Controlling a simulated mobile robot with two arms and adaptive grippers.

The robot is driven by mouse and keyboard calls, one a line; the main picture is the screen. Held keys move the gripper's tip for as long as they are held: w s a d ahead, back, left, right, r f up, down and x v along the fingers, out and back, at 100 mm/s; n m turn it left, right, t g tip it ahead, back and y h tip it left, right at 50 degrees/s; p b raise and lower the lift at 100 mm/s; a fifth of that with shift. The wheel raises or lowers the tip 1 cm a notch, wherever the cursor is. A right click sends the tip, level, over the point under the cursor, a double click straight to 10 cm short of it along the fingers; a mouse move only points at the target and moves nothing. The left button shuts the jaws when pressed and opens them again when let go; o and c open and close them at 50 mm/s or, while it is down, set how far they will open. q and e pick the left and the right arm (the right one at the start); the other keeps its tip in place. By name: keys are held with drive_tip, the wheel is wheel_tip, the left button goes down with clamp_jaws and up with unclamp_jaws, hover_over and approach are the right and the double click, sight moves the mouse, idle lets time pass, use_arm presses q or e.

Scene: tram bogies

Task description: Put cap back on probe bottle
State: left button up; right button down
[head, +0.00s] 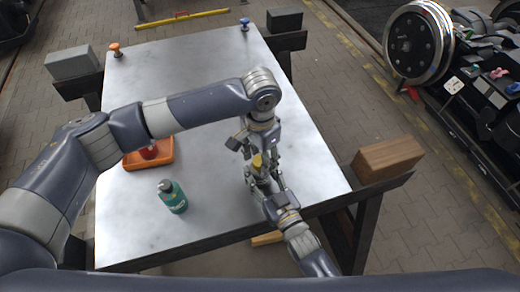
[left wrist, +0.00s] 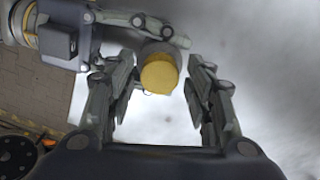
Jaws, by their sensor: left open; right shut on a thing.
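A yellow cap (left wrist: 159,76) sits at the top end of a grey round body (left wrist: 157,49), which I take to be the probe bottle. The cap also shows in the head view (head: 257,161), over the table's near right part. My right gripper (head: 262,181) is shut on the bottle and holds it upright or nearly so. My left gripper (head: 254,150) comes from above, its fingers open on either side of the cap, with gaps visible in the left wrist view (left wrist: 161,82). Most of the bottle is hidden by the grippers, and I cannot tell how firmly the cap is seated.
A teal bottle (head: 173,198) stands on the metal table (head: 205,70). An orange tray (head: 133,163) with a red object (head: 149,151) lies left, partly behind my left arm. An orange item (head: 115,49) and a blue item (head: 245,24) stand at the far corners.

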use_arm(q)
drive_tip(key=shift+f, duration=0.15)
drive_tip(key=shift+c, duration=0.6)
drive_tip(key=c, duration=1)
drive_tip(key=o, duration=1.3)
drive_tip(key=shift+c, duration=0.2)
wheel_tip(320, 180, up, 12)
